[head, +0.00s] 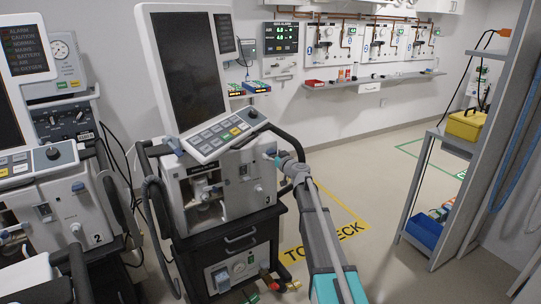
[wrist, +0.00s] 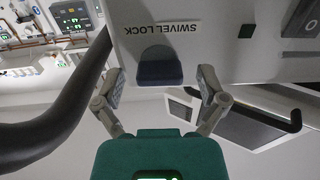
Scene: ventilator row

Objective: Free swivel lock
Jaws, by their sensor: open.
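The swivel lock (wrist: 159,67) is a dark blue-grey rounded tab on a pale panel, under a "SWIVEL LOCK" label (wrist: 161,27) that reads upside down in the wrist view. My gripper (wrist: 160,88) is open, with one finger on each side of the tab in the picture and a gap to each. I cannot tell how far the fingertips are from the panel. In the head view my gripper (head: 281,160) is at the right side of the middle ventilator (head: 228,185), below its tilted screen (head: 190,68). I cannot make out the lock clearly there.
A dark curved handle rail (wrist: 75,95) passes close to the left finger in the wrist view. Another ventilator (head: 50,195) stands at the left. A shelf rack (head: 445,150) stands at the right.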

